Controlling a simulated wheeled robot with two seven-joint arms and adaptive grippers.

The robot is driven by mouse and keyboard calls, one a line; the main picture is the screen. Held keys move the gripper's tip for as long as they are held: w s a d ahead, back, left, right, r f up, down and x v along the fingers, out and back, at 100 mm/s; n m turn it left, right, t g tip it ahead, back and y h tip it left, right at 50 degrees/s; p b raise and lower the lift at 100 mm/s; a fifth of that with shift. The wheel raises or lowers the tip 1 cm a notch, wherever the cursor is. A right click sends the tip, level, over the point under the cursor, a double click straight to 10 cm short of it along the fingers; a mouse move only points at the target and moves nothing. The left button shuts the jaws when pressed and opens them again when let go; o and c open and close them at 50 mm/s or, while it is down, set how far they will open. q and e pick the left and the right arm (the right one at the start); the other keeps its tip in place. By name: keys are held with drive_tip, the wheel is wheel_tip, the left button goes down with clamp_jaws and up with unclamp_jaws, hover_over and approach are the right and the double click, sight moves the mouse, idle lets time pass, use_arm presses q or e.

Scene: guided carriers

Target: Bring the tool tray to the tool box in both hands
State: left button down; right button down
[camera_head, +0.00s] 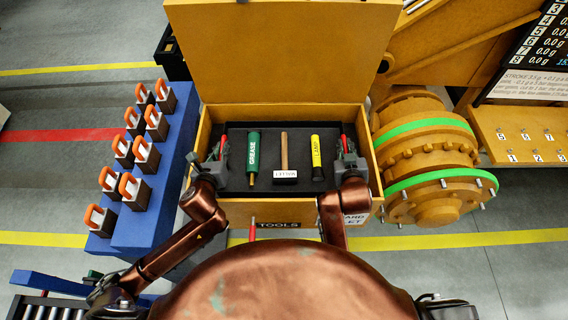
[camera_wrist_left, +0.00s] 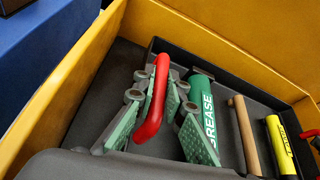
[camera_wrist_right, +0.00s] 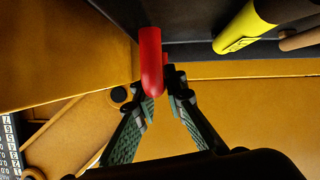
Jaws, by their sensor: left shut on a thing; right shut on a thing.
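The yellow tool box (camera_head: 292,212) stands in front of me with its lid (camera_head: 280,50) raised. The dark tool tray (camera_head: 267,150) is inside the box walls, looking level; I cannot tell whether it touches the floor. It carries a green grease tube (camera_head: 253,152), a wooden-handled hammer (camera_head: 284,150) and a yellow lamp (camera_head: 316,152). My left gripper (camera_head: 215,168) is shut on the tray's left red handle (camera_wrist_left: 153,95). My right gripper (camera_head: 349,165) is shut on the right red handle (camera_wrist_right: 151,62). The grippers and arms hide parts of the tray's ends.
A blue bench (camera_head: 165,190) with several orange-handled weights (camera_head: 140,190) stands close on the left. A large yellow drum (camera_head: 425,150) with green bands is close on the right. A dark board with figures (camera_head: 535,55) is at the upper right. Open floor shows at the far left.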

drive_tip(key=shift+f, duration=0.15)
idle(0.3)
use_arm(q)
drive_tip(key=c, duration=2.4)
unclamp_jaws()
drive_tip(key=shift+f, duration=0.25)
use_arm(e)
drive_tip(key=c, duration=2.4)
unclamp_jaws()
drive_tip(key=shift+f, duration=0.15)
use_arm(q)
drive_tip(key=o, duration=0.3)
drive_tip(key=shift+s, duration=0.1)
use_arm(e)
drive_tip(key=o, duration=0.3)
drive_tip(key=shift+s, duration=0.1)
use_arm(q)
drive_tip(key=shift+o, duration=0.6)
use_arm(e)
drive_tip(key=shift+o, duration=0.6)
